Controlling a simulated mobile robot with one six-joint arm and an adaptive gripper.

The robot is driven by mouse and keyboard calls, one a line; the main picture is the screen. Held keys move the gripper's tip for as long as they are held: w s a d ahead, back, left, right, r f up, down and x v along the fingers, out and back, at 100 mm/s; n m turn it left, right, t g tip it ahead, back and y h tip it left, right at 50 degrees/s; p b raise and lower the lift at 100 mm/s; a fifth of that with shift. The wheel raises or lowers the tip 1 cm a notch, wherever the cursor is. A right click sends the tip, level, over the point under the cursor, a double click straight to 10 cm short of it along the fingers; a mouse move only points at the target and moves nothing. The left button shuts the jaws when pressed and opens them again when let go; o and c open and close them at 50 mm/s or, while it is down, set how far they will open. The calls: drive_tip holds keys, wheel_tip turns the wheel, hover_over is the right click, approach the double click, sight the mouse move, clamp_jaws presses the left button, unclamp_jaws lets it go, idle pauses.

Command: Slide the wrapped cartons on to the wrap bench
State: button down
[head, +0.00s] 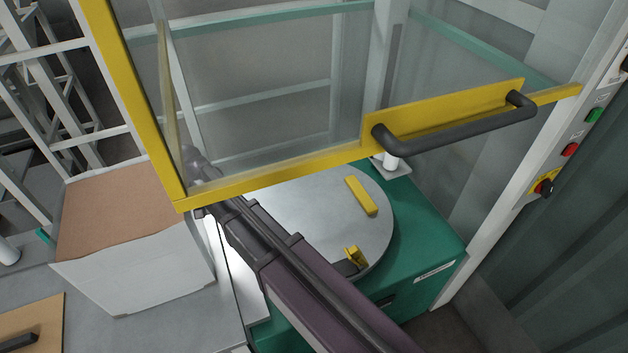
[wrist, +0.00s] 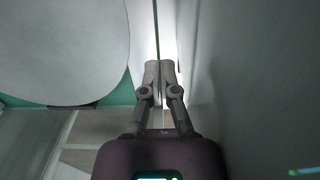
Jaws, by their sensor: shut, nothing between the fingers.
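A white-sided block with a brown cardboard top, which looks like the wrapped cartons (head: 130,285), stands at the left on a grey bench surface (head: 185,325). I cannot tell how many cartons it holds. My arm reaches across the round grey turntable (head: 290,215). My gripper (head: 190,155) is at the block's far right corner, partly behind the clear panel. In the wrist view my gripper (wrist: 160,68) is shut and empty, fingertips together, close beside a tall grey surface (wrist: 250,80). The turntable (wrist: 65,45) lies to its left there. Contact cannot be told.
A yellow-framed clear guard (head: 265,175) with a dark handle (head: 455,130) hangs above my arm. Two yellow pieces (head: 361,195) sit on the turntable, over a green base (head: 425,245). A post with buttons (head: 570,149) stands at right. White racking (head: 50,70) is at left.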

drive_tip(key=shift+s+a, duration=0.25)
drive_tip(key=shift+a, duration=0.4)
drive_tip(key=shift+s+a, duration=0.15)
drive_tip(key=shift+a, duration=0.15)
drive_tip(key=shift+s+a, duration=0.2)
drive_tip(key=shift+a, duration=0.35)
drive_tip(key=shift+d, duration=0.2)
drive_tip(key=w+d, duration=0.3)
drive_tip(key=d, duration=0.4)
drive_tip(key=shift+w+d, duration=0.15)
drive_tip(key=shift+d, duration=0.15)
idle(0.3)
wheel_tip(320, 180, up, 14)
drive_tip(key=p, duration=1.4)
drive_tip(key=shift+r, duration=0.2)
idle(0.5)
